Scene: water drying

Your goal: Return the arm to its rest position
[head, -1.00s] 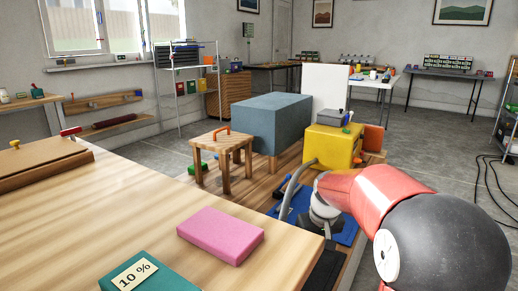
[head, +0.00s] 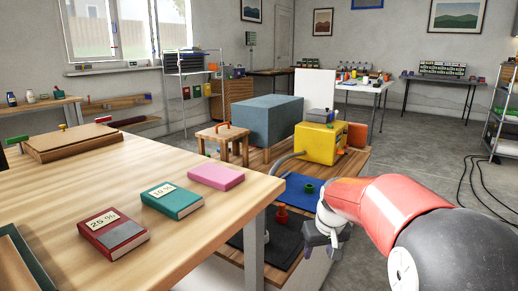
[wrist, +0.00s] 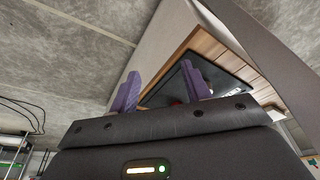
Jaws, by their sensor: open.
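My arm, with a red link and a dark round joint, shows at the right of the head view. Its end bends down beside the low wooden platform, and the fingers of my gripper are not clear there. In the wrist view my gripper (wrist: 160,92) shows two purple fingers standing well apart with nothing between them. Beyond the fingers are a black mat (wrist: 232,82) and the plank edge of the platform, with grey concrete floor to the left.
A wooden table (head: 190,215) at the left carries a pink block (head: 216,177), a green "10 %" block (head: 172,201) and a red "25 %" block (head: 113,234). Open floor (head: 425,150) lies to the right.

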